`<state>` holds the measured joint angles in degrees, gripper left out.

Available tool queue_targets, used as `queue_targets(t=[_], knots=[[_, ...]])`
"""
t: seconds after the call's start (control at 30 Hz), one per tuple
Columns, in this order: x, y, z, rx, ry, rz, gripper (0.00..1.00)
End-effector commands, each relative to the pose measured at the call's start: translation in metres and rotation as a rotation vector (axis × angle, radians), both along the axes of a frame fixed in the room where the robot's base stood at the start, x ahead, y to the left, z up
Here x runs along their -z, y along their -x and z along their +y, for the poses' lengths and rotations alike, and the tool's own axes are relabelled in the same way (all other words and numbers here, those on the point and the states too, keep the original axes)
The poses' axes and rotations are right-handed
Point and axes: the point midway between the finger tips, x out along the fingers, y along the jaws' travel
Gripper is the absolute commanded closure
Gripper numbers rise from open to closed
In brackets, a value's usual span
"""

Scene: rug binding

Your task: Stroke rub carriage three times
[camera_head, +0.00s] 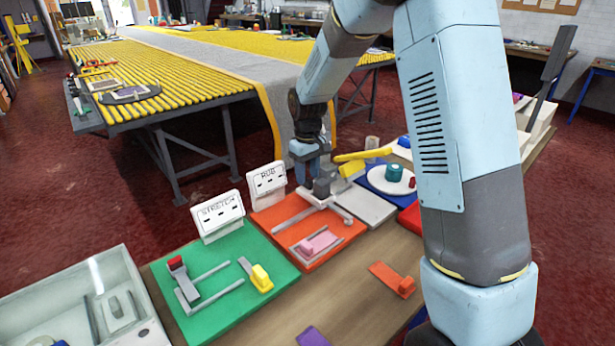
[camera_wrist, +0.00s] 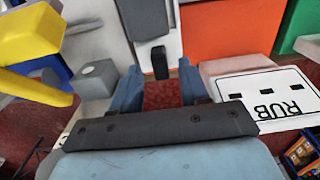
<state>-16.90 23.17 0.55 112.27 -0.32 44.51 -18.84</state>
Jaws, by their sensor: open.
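A pink pad in a grey frame (camera_head: 315,243) lies nearer on the board. My gripper (camera_head: 308,172) is above the far edge, beside the grey block. In the wrist view my open gripper (camera_wrist: 160,90) has a dark grey bar with a black tip (camera_wrist: 159,62) just beyond its fingers. I cannot tell whether they touch.
A green board (camera_head: 225,300) with a STRETCH sign (camera_head: 218,215) is left. A yellow-handled tool (camera_head: 362,155) and a blue tray with a white disc (camera_head: 378,181) are close on the right. Bare bench lies around the orange clip (camera_head: 393,279).

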Motion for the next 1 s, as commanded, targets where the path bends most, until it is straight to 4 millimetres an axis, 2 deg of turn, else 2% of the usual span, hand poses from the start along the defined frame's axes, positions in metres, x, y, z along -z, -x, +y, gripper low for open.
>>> queue_targets(t=[0.2, 0.5, 0.9, 1.0], knots=[[0.0135, 0.0003, -0.0001, 0.0, 0.0, 0.0, 0.55], [0.0145, 0.0002, 0.0, 0.0, 0.0, 0.0, 0.56], [0.0143, 0.0002, 0.0, 0.0, 0.0, 0.0, 0.95], [0.0143, 0.0002, -0.0001, 0.0, 0.0, 0.0, 1.0]])
